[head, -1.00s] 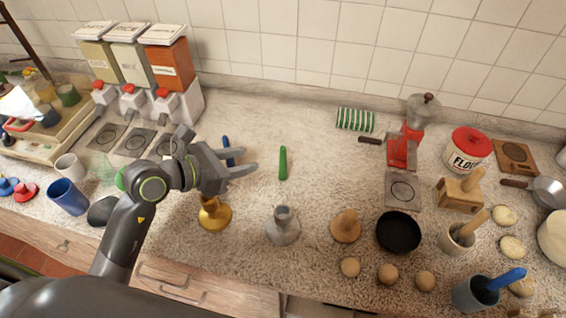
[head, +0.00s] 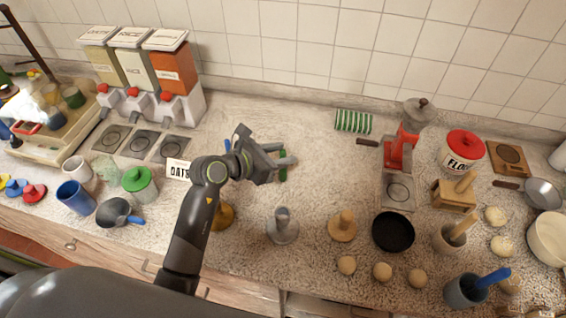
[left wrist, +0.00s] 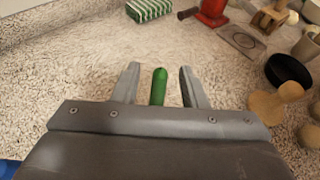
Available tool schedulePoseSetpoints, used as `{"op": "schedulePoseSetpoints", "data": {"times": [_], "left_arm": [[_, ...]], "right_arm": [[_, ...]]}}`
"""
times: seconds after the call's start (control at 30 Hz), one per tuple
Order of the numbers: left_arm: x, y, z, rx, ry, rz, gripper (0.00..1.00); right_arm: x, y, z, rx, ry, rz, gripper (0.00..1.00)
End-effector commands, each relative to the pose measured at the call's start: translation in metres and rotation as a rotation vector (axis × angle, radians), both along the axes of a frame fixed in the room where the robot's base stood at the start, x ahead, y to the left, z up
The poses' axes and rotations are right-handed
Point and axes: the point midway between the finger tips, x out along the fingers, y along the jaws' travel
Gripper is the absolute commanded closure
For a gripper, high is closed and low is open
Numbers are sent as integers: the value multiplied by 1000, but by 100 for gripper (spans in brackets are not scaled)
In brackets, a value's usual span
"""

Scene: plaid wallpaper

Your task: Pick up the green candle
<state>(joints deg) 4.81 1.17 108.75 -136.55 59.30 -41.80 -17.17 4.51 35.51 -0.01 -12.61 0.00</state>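The green candle lies on the speckled countertop, mostly covered by my left gripper (head: 287,154) in the head view. In the left wrist view the green candle (left wrist: 158,88) shows between the two fingers of my left gripper (left wrist: 160,68), with a gap on each side. The fingers are open, and the candle's far end sits near the fingertips. The gripper body hides the candle's near end. My right gripper is not in view.
A gold candle holder (head: 222,215), a silver one (head: 283,228) and a wooden one (head: 342,228) stand nearer the front edge. A blue candle (head: 228,146) is partly hidden beside my arm. A green striped item (head: 352,121) lies behind; countertop around it is clear.

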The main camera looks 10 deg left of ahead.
Motion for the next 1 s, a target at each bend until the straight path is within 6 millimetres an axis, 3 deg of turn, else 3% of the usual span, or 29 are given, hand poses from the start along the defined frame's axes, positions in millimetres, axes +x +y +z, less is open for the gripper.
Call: {"op": "schedulePoseSetpoints", "data": {"times": [0.37,0.67,1.0], "left_arm": [[7,-6,-5,0,1,-1,61],[7,-6,-5,1,1,0,99],[7,-6,-4,0,0,0,100]], "right_arm": [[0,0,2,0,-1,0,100],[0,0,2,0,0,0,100],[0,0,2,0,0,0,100]]}}
